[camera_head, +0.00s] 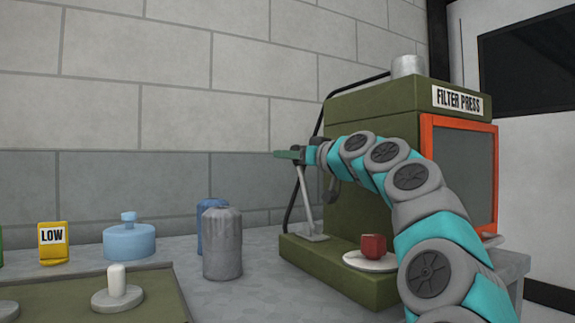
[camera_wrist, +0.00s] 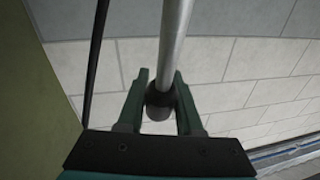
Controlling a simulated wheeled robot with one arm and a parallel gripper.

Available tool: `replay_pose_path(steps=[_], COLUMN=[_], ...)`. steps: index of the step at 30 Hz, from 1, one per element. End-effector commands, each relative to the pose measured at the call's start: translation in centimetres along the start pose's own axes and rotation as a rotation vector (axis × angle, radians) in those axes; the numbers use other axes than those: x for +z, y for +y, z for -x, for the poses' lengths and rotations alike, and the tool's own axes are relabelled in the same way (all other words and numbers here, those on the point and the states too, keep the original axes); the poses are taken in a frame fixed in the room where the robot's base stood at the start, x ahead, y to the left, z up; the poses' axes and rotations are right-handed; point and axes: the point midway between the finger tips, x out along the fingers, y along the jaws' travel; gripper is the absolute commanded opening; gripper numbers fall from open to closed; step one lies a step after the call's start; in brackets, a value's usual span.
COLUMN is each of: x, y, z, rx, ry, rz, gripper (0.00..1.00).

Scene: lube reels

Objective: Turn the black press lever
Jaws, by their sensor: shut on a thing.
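The press lever is a slim grey rod (camera_head: 304,195) that rises from a small foot on the left of the olive-green filter press (camera_head: 350,115), leaning slightly left. In the wrist view the rod (camera_wrist: 175,40) ends in a dark cylindrical grip (camera_wrist: 159,102). My gripper (camera_head: 283,154) is at the lever's upper end. In the wrist view its two green fingers (camera_wrist: 161,90) are on either side of the dark grip, shut on it. The fingers hide part of the lever's top in the head view.
A black cable (camera_head: 318,125) runs close behind the lever. A red block (camera_head: 373,248) sits on a pale disc on the press base. Grey (camera_head: 222,245) and blue (camera_head: 203,215) canisters stand left on the bench. A blue lidded pot (camera_head: 129,240) and yellow LOW sign (camera_head: 53,245) are farther left.

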Motion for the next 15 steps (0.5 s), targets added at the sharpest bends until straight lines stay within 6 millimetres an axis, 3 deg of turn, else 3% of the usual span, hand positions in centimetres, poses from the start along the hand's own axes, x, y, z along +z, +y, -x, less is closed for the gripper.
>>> replay_pose_path(steps=[1, 15], x=[0.5, -1.4], y=[-0.1, -0.8], z=[0.5, 3.4], rx=[-0.002, -0.018], ry=[0.031, 0.207], rz=[0.005, 0.039], gripper=[0.0, 0.0])
